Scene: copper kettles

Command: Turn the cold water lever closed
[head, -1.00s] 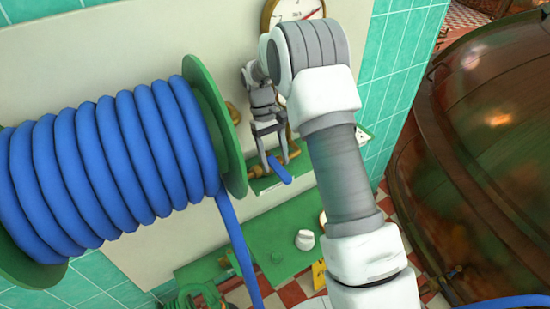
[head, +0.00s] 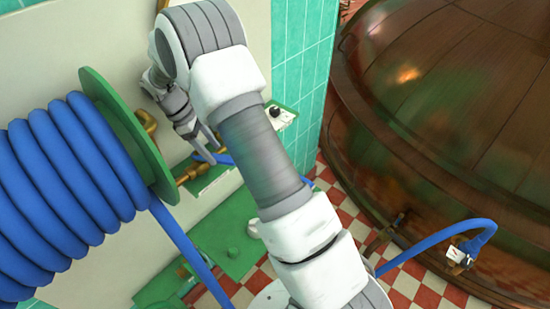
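The cold water lever, a blue handle (head: 223,158), shows only in part beside my forearm. It sits by a brass valve and pipe (head: 190,175) on the wall, right of the hose reel. My gripper (head: 211,154) is at the lever, its fingers pointing down and right. The two fingers look spread apart, so it looks open. The fingertips overlap the lever's near end in the picture; I cannot tell whether they touch it. My forearm hides the rest of the lever.
A green reel (head: 125,130) wound with blue hose (head: 60,190) fills the left. A small panel with a black knob (head: 275,113) is on the wall. A green bench (head: 215,240) stands below. A large copper kettle (head: 450,120) fills the right, with a blue hose (head: 440,236) at its base.

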